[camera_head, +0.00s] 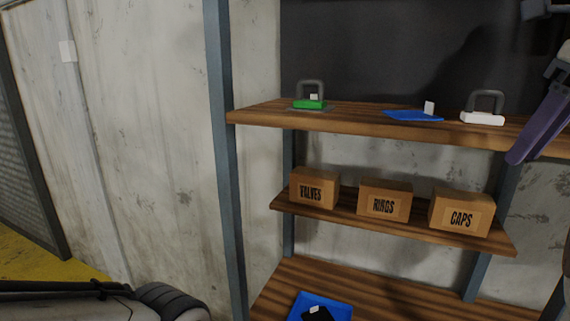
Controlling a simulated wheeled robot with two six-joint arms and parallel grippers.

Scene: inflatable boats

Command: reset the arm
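My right arm is raised at the upper right edge of the head view, with a purple link (540,120) hanging in front of the right end of the top shelf. My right gripper (538,10) seems to be the dark grey part in the top right corner. It is cut off by the frame, so its opening does not show. I see nothing held there. My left arm and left gripper are out of view.
The wooden top shelf (340,122) holds a green-based item (309,104), a blue sheet (412,116) and a white-based item (482,119). Boxes marked VALVES (313,188), RINGS (385,200) and CAPS (461,211) stand below. A blue tray (342,306) is lower. A grey inflatable (75,306) lies lower left.

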